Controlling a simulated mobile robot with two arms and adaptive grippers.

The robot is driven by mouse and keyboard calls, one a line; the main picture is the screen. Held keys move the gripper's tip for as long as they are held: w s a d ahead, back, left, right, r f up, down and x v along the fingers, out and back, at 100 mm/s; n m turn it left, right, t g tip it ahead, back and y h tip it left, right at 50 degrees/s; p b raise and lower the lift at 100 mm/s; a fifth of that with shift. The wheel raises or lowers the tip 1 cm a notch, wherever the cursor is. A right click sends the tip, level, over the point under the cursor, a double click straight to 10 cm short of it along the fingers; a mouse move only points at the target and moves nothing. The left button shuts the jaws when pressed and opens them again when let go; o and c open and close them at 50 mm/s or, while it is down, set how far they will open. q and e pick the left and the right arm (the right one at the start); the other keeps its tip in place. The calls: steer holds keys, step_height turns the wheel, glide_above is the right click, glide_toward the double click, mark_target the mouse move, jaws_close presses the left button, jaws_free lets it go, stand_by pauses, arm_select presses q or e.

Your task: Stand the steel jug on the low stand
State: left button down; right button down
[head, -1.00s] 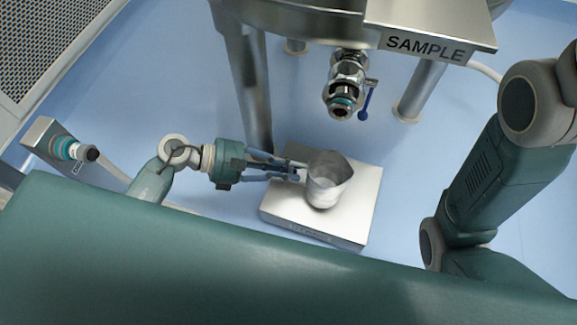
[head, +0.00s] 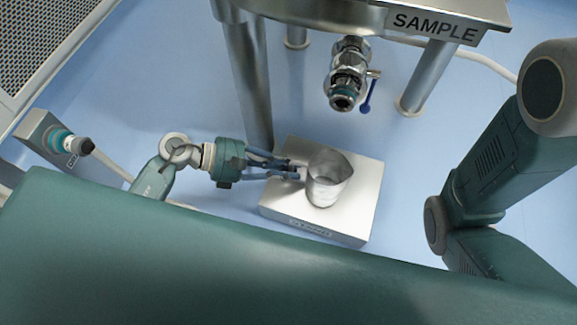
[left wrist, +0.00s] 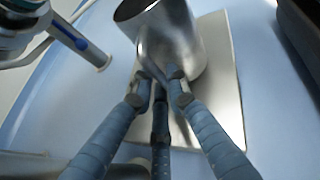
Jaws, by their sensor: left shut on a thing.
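The steel jug (head: 327,180) is upright over the low stand (head: 345,222), a pale metal block on the floor. In the head view its base looks to be on or just above the stand's top; I cannot tell which. My left gripper (head: 296,170) reaches in from the left and is shut on the jug's handle. In the left wrist view the fingers (left wrist: 160,85) close around the handle, with the jug (left wrist: 175,35) beyond them and the stand (left wrist: 222,70) beneath. My right gripper is out of view; only my right arm shows.
A steel vessel with a SAMPLE label (head: 434,27) stands behind on metal legs (head: 428,75). Its valve (head: 346,80), with a blue lever, hangs above and behind the stand. A post with a teal knob (head: 62,142) is at the left. Blue floor lies right of the stand.

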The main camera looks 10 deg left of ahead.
arm_select(q)
steer(key=shift+f+b, duration=0.35)
steer(key=shift+f, duration=0.05)
steer(key=c, duration=1.6)
jaws_free()
steer(key=shift+c, duration=0.2)
